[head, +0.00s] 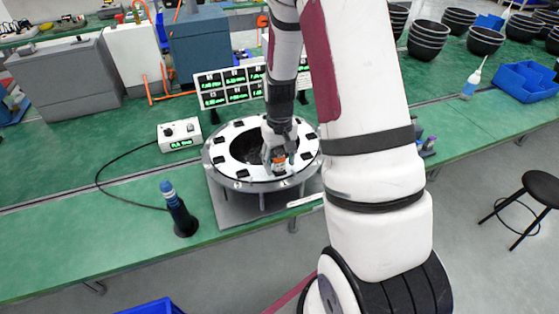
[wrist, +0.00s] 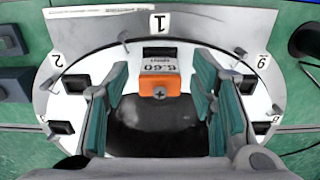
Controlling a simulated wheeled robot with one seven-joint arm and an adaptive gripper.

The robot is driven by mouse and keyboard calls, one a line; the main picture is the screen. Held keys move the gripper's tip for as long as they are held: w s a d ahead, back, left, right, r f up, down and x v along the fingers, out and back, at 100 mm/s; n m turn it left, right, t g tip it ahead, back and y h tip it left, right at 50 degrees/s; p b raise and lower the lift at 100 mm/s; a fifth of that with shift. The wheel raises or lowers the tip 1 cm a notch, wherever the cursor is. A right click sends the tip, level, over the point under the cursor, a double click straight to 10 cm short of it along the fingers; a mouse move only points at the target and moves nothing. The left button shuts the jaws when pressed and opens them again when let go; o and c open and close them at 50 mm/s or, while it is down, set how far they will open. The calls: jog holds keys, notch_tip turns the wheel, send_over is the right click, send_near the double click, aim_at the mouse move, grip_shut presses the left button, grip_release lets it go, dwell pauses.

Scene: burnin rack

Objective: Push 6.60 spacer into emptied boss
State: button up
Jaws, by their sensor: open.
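The 6.60 spacer (wrist: 160,84) is an orange block with a pale labelled top and a screw in its front face. It sits at the inner edge of the white ring (wrist: 88,68), in line with the plate marked 1 (wrist: 159,22). A dark recess, the boss at 1 (wrist: 159,52), shows just beyond it; how far the spacer is in cannot be told. My gripper (wrist: 161,80) is open, its teal-padded fingers apart on either side of the spacer with gaps. In the head view my gripper (head: 279,146) is over the near side of the ring, with the orange spacer (head: 279,157) below.
Other dark bosses line the ring, with plates 2 (wrist: 56,58) and 9 (wrist: 263,60) nearby. A display panel (head: 228,86) with green readouts stands behind the ring. A small meter box (head: 179,134) and a dark blue-topped tool (head: 178,210) stand left.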

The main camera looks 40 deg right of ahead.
aim_at(280, 157)
notch_tip(280, 157, up, 12)
dwell(0.5)
